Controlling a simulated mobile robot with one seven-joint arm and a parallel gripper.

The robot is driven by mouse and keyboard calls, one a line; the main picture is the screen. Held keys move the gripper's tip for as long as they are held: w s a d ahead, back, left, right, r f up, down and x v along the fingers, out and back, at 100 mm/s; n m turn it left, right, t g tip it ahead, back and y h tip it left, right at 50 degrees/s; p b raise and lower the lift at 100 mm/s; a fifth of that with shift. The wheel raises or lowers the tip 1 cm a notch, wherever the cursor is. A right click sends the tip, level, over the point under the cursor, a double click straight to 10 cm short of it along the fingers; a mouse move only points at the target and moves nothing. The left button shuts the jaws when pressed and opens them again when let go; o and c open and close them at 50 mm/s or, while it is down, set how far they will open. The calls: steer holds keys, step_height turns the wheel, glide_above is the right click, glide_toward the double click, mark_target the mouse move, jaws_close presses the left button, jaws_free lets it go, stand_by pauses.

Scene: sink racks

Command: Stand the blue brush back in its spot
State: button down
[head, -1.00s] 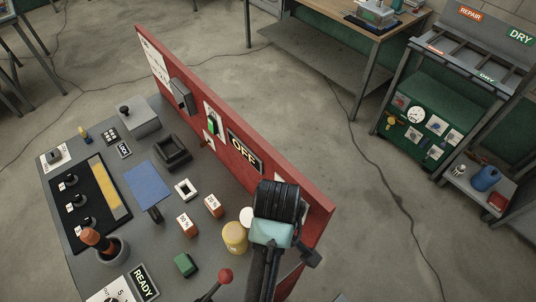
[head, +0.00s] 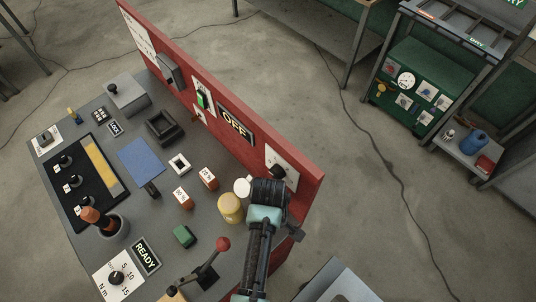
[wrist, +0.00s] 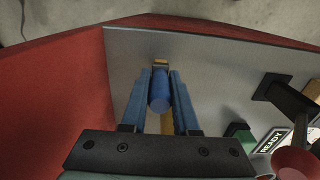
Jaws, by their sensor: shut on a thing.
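In the wrist view my gripper (wrist: 160,92) is shut on a blue cylinder (wrist: 159,104), which looks like the blue brush, with a tan piece at its far end. It sits between the two blue fingers, over the grey bench top near the red wall. A tan strip (wrist: 166,123) shows below it between the fingers. In the head view the end of my arm is above the bench's right end, close to the red panel; the fingers and the brush are hidden there. I cannot tell which spot is the brush's.
A yellow cylinder (head: 230,208) and a white disc (head: 242,187) stand just left of my arm. A red-knobbed lever (head: 222,244) rises at the front. A dark pot (head: 117,226) with an orange-handled item stands at left. The red panel (head: 308,172) borders the bench's back.

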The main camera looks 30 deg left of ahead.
steer(key=c, duration=1.1)
jaws_free()
steer(key=shift+f, duration=0.15)
steer(key=o, duration=0.4)
step_height(320, 180, up, 12)
steer(key=shift+r+b, duration=0.2)
steer(key=shift+b, duration=0.5)
